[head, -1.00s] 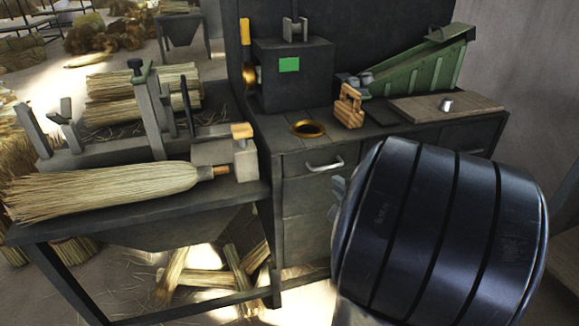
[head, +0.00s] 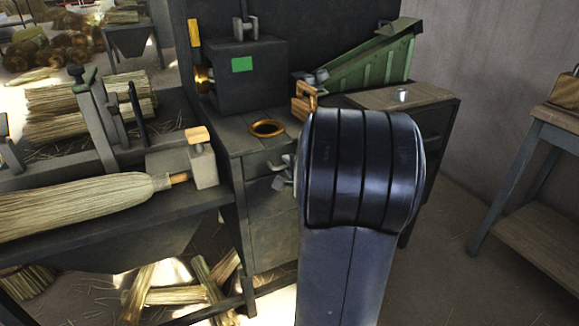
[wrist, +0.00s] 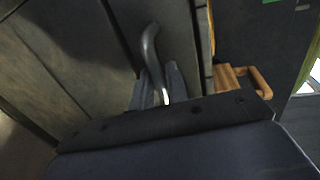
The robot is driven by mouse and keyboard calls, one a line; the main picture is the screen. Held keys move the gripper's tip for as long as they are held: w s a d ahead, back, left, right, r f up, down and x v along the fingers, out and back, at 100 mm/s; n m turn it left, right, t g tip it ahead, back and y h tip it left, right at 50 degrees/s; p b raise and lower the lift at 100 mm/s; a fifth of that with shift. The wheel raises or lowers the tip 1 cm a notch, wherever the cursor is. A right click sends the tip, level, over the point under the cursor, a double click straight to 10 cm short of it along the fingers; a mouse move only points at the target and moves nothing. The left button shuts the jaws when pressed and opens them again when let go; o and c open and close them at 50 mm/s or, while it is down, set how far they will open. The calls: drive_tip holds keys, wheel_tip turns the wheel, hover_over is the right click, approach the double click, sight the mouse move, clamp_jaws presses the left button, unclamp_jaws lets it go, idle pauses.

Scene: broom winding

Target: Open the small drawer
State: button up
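The small drawer (head: 257,165) is the top drawer of the dark workbench cabinet, and its front looks flush with the cabinet. Its curved metal handle (head: 286,160) shows just left of my arm, and also in the wrist view (wrist: 151,45). My gripper (head: 283,182) is at the handle, mostly hidden behind my arm in the head view. In the wrist view the two fingers of my gripper (wrist: 158,88) stand on either side of the handle's near end, with a gap showing. Whether they touch it I cannot tell.
A brass ring (head: 267,128) and a wooden block-like piece (head: 304,103) are on the benchtop above the drawer. A broom (head: 80,205) lies on the bench to the left. A wooden table (head: 545,205) stands at the right. Open floor lies between it and the cabinet.

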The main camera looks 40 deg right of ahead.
clamp_jaws()
idle(0.5)
drive_tip(key=f+b+v, duration=0.3)
drive_tip(key=b+v, duration=0.1)
drive_tip(key=v, duration=1.2)
drive_tip(key=shift+s, duration=0.35)
unclamp_jaws()
